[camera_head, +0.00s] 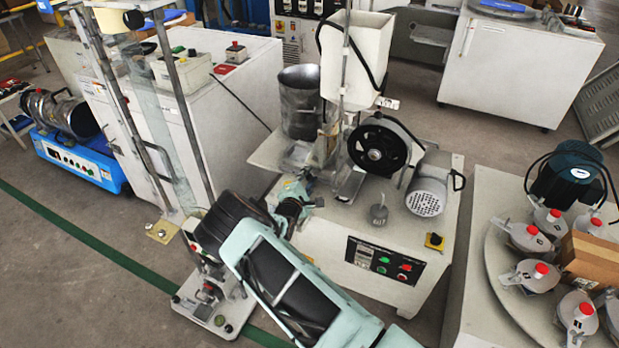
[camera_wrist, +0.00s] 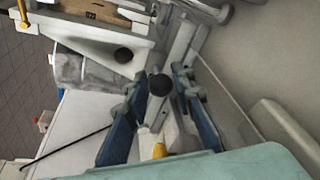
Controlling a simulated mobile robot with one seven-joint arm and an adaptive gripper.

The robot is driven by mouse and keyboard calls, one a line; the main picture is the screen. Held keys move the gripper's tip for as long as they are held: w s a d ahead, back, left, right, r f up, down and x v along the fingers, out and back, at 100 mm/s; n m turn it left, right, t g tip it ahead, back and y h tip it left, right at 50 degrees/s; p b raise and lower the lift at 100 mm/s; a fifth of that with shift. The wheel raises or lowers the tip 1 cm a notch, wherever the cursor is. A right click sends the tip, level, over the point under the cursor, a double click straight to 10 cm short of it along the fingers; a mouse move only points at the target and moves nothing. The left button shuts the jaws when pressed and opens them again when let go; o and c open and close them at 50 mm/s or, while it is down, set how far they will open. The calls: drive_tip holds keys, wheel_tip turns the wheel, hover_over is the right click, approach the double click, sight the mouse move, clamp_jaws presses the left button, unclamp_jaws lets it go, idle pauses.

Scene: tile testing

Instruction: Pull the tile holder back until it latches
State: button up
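My gripper (camera_head: 304,201) reaches the left side of the white bench machine (camera_head: 385,278) in the head view. In the wrist view my gripper (camera_wrist: 158,80) has its two blue fingers spread, one on each side of a round black knob (camera_wrist: 160,85). A gap shows beside the knob, and I cannot tell whether a finger touches it. The knob sits in front of a pale metal bar (camera_wrist: 184,40), which seems to be part of the tile holder. The tile holder is not clearly made out in the head view, where my arm and gripper hide part of it.
A black wheel (camera_head: 376,150) and a grey motor (camera_head: 427,185) stand on the machine top. A metal canister (camera_head: 299,100) is behind, left. A small stand (camera_head: 213,300) is on the floor at left. A round table (camera_head: 507,262) with several red-capped devices is at right.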

drive_tip(key=shift+o, duration=1.1)
drive_tip(key=shift+s, duration=0.1)
drive_tip(key=v, duration=1.2)
